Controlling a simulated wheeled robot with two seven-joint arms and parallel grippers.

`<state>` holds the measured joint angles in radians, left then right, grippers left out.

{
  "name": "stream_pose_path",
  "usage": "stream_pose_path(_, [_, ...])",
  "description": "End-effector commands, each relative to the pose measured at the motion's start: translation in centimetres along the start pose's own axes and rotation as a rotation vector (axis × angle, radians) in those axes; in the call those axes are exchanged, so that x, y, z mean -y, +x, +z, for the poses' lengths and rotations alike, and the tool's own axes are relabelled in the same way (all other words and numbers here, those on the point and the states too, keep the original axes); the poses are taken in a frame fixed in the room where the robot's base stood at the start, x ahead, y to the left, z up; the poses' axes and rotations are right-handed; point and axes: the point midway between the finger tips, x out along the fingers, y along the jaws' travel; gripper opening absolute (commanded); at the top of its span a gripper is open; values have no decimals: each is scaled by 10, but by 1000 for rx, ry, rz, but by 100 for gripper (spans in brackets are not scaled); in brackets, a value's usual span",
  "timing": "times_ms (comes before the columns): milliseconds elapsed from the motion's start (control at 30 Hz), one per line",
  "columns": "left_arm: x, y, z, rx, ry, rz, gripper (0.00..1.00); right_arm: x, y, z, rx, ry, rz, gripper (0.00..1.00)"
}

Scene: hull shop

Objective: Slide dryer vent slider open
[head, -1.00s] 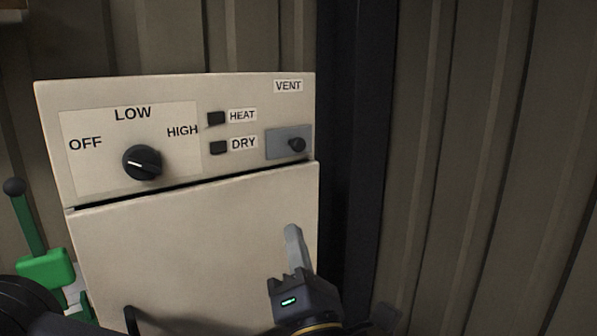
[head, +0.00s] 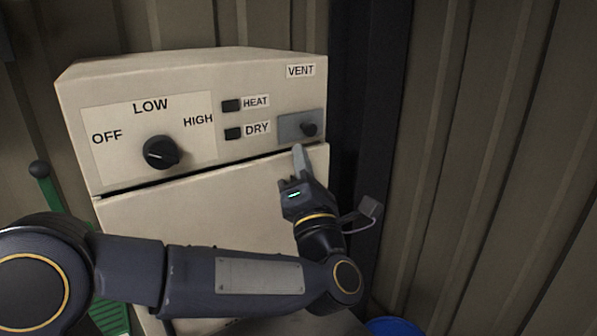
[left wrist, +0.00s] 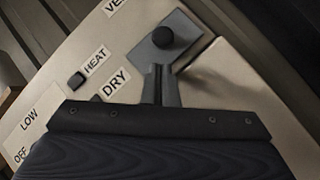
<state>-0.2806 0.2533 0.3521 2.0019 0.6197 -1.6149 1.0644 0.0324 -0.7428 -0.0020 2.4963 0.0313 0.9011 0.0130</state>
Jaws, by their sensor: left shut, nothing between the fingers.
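The vent slider is a dark round knob (head: 309,129) at the right end of a grey plate (head: 289,128) under the VENT label (head: 300,70), on the dryer's cream panel. In the left wrist view the knob (left wrist: 163,37) sits on its plate just beyond my fingertips. My left gripper (head: 298,150) is shut and empty, pointing up, with its fingertips just below the plate and a little left of the knob. I cannot tell whether the tips touch the panel. My right gripper is not in view.
The dryer panel also has a dial (head: 161,152) and dark HEAT (head: 232,105) and DRY (head: 233,133) buttons left of the slider. A dark post (head: 370,110) stands right of the dryer. A green lever (head: 47,190) is at the left, and a blue round object (head: 392,327) shows at the bottom.

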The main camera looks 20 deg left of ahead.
Motion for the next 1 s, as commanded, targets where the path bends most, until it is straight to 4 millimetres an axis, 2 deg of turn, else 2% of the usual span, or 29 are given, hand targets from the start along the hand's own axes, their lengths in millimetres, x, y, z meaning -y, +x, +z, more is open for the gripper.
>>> stream_pose_path(133, [-1,10,10,0,0,0,0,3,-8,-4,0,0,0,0])
stream_pose_path(567, [-1,11,12,0,-2,1,0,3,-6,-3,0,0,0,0])
stream_pose_path(900, [-40,38,39,1,-4,4,0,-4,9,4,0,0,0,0])
stream_pose_path(1000, [-44,41,42,1,-1,1,0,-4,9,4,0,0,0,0])
